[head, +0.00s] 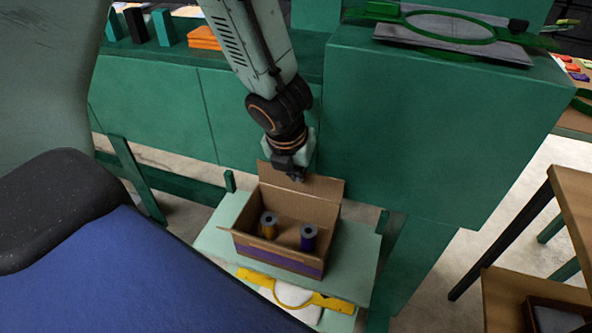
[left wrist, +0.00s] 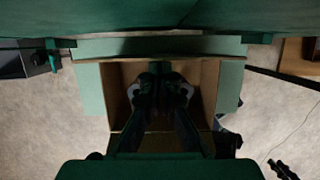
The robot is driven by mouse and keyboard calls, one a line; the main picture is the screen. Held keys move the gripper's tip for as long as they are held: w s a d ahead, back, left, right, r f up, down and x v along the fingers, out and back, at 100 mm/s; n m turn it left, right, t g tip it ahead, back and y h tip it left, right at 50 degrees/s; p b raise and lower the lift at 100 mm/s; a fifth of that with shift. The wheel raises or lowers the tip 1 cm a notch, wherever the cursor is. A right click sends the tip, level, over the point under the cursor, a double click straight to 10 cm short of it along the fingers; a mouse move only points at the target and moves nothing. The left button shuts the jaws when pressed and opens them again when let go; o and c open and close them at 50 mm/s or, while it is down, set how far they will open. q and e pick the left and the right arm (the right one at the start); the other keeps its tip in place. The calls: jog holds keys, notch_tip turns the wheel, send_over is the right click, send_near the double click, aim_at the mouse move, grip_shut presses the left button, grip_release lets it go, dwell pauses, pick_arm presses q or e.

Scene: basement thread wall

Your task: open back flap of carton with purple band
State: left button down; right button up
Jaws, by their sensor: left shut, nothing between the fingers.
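The carton with the purple band (head: 278,262) stands on a pale green shelf board, open at the top. Its back flap (head: 327,190) stands up along the far edge. My right gripper is not in view.
A green cabinet (head: 430,130) rises behind the carton. The pale green board (head: 353,265) has a little bare room on the carton's right. A yellow hoop (head: 330,302) lies below in front. A wooden table (head: 575,200) stands at the right.

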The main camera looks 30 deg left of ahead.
pick_arm(q)
jog(key=shift+s+d+f+b, duration=0.2)
jog(key=shift+s+f+b, duration=0.05)
jog(key=shift+s+b, duration=0.6)
